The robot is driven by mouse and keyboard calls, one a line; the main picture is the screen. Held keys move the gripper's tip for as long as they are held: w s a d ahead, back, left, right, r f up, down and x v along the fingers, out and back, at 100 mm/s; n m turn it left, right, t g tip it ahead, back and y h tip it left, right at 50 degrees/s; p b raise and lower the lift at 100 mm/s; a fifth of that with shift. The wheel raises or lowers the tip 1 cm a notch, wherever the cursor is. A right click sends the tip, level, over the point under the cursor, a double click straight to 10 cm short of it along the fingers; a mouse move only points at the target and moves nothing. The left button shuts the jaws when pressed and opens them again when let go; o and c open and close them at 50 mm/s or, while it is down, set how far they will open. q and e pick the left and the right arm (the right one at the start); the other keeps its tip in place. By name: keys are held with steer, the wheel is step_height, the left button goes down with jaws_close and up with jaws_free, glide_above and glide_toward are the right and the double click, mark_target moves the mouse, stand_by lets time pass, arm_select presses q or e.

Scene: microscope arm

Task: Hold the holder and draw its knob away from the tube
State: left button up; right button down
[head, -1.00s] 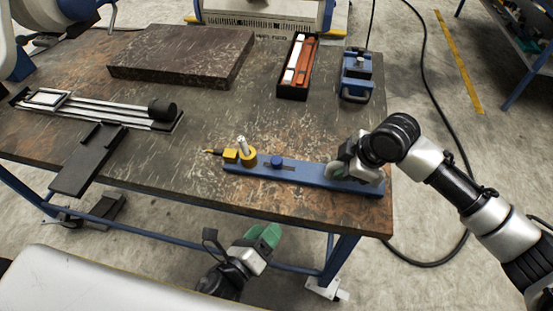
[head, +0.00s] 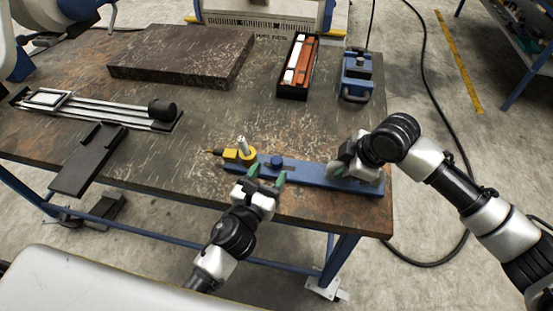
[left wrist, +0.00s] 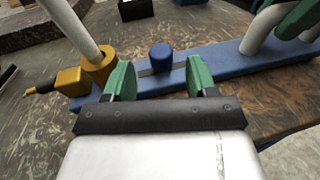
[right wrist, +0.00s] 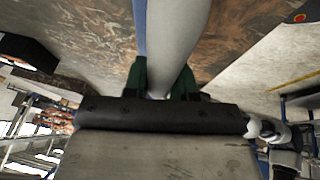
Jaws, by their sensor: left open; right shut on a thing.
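The holder is a long blue bar (head: 312,176) lying near the table's front edge. A blue knob (head: 277,160) stands in its slot. At the left end a yellow collar (head: 247,156) surrounds a pale upright tube (head: 242,143). My left gripper (head: 267,175) is open in front of the bar; in the left wrist view the knob (left wrist: 161,57) shows beyond and between the fingers (left wrist: 160,78), with no visible contact. My right gripper (head: 346,168) is shut on the pale post (right wrist: 176,50) at the bar's right end.
A yellow block (head: 230,155) with a dark-tipped stem juts left from the collar. A black railed fixture (head: 95,112) lies left, a dark slab (head: 182,57) and an open box (head: 298,68) behind. A blue device (head: 357,75) stands back right. The table middle is clear.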

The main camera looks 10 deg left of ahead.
mark_target(274, 165)
arm_select(q)
steer(key=shift+w+d, duration=0.25)
steer(key=shift+w, duration=0.95)
steer(key=shift+w+d, duration=0.25)
steer(key=shift+w, duration=0.9)
